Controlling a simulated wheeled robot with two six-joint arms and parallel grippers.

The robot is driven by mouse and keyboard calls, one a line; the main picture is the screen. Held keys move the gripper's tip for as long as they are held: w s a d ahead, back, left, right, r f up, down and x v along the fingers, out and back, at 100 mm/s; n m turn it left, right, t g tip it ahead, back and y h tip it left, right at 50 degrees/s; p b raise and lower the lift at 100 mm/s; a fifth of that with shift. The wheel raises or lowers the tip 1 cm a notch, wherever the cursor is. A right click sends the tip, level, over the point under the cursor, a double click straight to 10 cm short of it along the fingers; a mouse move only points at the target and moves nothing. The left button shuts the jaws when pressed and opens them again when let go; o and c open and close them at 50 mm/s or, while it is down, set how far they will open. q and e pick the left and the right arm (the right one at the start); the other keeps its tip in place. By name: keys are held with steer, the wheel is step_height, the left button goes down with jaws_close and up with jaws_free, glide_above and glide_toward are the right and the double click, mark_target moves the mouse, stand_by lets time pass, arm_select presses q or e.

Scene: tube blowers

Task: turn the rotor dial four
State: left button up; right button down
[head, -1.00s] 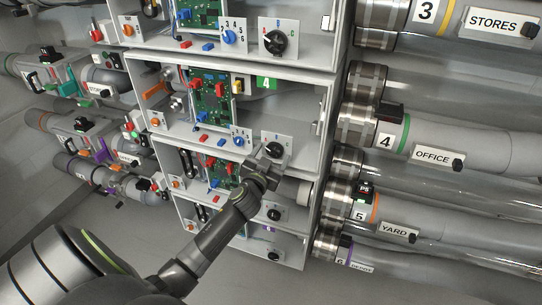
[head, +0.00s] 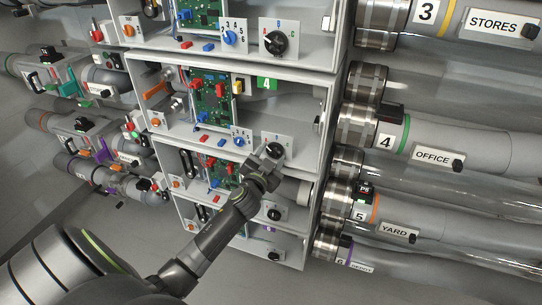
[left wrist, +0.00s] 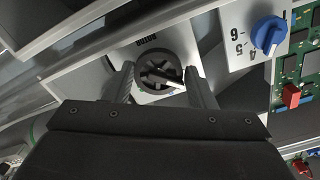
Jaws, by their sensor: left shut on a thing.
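The rotor dial of bay four is a black round knob on a white plate (head: 288,143), below the green 4 label (head: 267,84). My left gripper (head: 272,155) is at this dial and hides much of it in the head view. In the left wrist view the dial (left wrist: 160,66), with a light pointer mark, sits between the two fingers of my left gripper (left wrist: 160,78), under the word ROTOR. My right gripper is not in view.
A blue numbered knob (left wrist: 268,32) and a green circuit board (left wrist: 311,75) are beside the dial. Bay walls stand close around it. Another rotor dial (head: 278,43) is above and one (head: 274,214) below. Tubes, including OFFICE (head: 480,147), run along the right.

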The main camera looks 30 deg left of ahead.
arm_select(q)
steer(key=m, duration=0.4)
steer(key=shift+m+p, duration=0.3)
steer(key=shift+p, duration=0.1)
steer(key=shift+m+p, duration=0.5)
steer(key=shift+m, duration=1.8)
steer(key=o, duration=1)
steer(key=shift+s, duration=0.1)
steer(key=shift+c, duration=0.2)
steer(key=shift+f, duration=0.15)
